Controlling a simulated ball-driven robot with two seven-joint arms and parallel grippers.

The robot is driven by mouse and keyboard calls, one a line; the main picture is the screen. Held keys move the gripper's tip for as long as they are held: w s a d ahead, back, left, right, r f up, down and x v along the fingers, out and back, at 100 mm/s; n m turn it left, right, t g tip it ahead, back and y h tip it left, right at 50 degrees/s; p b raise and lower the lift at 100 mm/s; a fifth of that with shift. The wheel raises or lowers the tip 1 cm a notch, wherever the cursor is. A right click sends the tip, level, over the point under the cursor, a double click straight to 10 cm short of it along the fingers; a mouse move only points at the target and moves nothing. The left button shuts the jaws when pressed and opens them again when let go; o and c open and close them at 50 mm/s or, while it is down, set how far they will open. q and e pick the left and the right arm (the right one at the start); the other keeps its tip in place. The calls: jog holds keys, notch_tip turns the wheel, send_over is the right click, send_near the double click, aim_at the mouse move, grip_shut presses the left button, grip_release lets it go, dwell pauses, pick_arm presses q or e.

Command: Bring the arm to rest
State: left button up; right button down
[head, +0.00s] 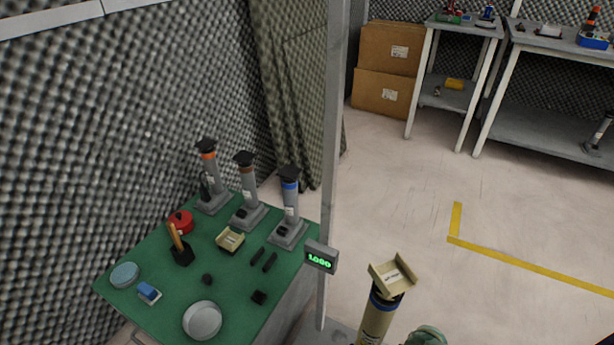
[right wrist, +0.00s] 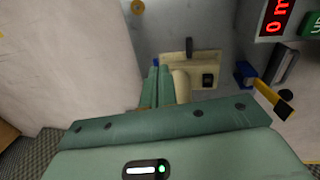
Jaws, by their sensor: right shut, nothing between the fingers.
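My right gripper (right wrist: 157,72) shows in the right wrist view, its two green fingers together with nothing between them. The fingers point toward a beige plate-like thing (right wrist: 207,68) with a dark square part, and a tan rounded piece lies close beside them. I cannot tell whether they touch. In the head view a green part of my right arm (head: 426,336) shows at the bottom edge, just right of a tan column (head: 376,322). A beige tray (head: 392,276) sits on that column. My left gripper is not in view.
A green table (head: 228,275) holds several grey stands, dishes and small blocks. A metal post (head: 332,150) with a digital display (head: 320,257) stands at its right edge. Cardboard boxes (head: 386,90) and grey tables stand at the back. The floor at the right is clear.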

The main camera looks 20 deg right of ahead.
jog(key=s+a+r+m+g, duration=0.1)
jog(key=s+a, duration=0.2)
jog(key=s, duration=0.8)
jog(key=s+a, duration=0.4)
jog(key=s, duration=0.7)
jog(key=s+a+r+m+g, duration=0.1)
jog(key=s+a, duration=0.2)
jog(key=s, duration=0.7)
pick_arm(q)
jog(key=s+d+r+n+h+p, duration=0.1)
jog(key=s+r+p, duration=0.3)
jog(key=p, duration=0.7)
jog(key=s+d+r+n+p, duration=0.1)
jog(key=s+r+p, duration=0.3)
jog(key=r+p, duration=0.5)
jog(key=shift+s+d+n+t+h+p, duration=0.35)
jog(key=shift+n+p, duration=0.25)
jog(key=shift+p, duration=1.1)
pick_arm(e)
jog(key=s+a+r+m, duration=0.1)
jog(key=s+r, duration=0.3)
jog(key=r, duration=0.2)
jog(key=s+a+r+m+y, duration=0.1)
jog(key=s+a+r, duration=0.1)
jog(key=s+r, duration=0.2)
jog(key=shift+r+m+t, duration=0.4)
jog(key=shift+r, duration=1)
